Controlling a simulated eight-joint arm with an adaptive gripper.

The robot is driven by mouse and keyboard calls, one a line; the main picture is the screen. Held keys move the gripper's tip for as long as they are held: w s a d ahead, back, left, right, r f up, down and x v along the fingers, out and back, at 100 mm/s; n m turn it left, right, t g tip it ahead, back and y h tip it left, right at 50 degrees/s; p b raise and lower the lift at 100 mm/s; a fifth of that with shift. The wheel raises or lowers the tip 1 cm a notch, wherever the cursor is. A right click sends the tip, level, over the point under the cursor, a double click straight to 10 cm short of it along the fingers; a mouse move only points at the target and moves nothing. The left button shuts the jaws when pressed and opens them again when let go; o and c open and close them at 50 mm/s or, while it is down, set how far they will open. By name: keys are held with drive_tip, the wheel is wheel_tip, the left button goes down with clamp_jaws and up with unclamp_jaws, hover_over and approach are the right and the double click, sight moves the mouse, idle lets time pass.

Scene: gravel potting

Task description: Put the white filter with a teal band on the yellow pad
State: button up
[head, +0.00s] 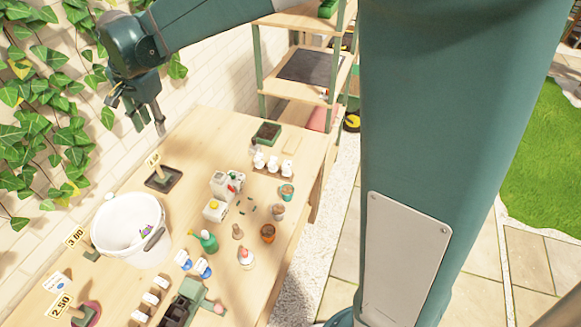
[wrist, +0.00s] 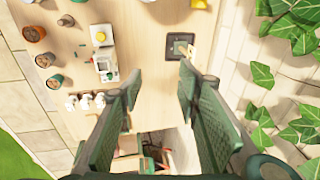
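My gripper (head: 148,122) hangs open and empty above the far left part of the table, near the brick wall. In the wrist view my gripper's fingers (wrist: 158,75) are wide apart with nothing between them. Several small white pieces (head: 272,163) stand in a row on a brown strip at the table's far end, and they also show in the wrist view (wrist: 86,101). More small white pieces (head: 151,298) stand at the near left. A teal band cannot be made out on any of them. I cannot pick out the yellow pad for certain.
A white bucket (head: 112,246) stands at the left. A shelf (head: 300,88) stands beyond.

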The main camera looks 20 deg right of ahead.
drive_tip(key=s+d+r+n+t, duration=0.15)
drive_tip(key=s+d+r, duration=0.25)
drive_tip(key=s+d, duration=0.45)
drive_tip(key=s+d+f+n+t, duration=0.1)
drive_tip(key=s+d+n, duration=0.3)
drive_tip(key=s+d, duration=0.7)
drive_tip(key=s+d+f+n+t+h, duration=0.1)
drive_tip(key=s+d+f+n+t, duration=0.1)
drive_tip(key=s+d, duration=0.8)
drive_tip(key=s+f+n, duration=0.1)
drive_tip(key=s, duration=0.2)
drive_tip(key=shift+d+f+n, duration=0.15)
drive_tip(key=shift+d+n, duration=0.2)
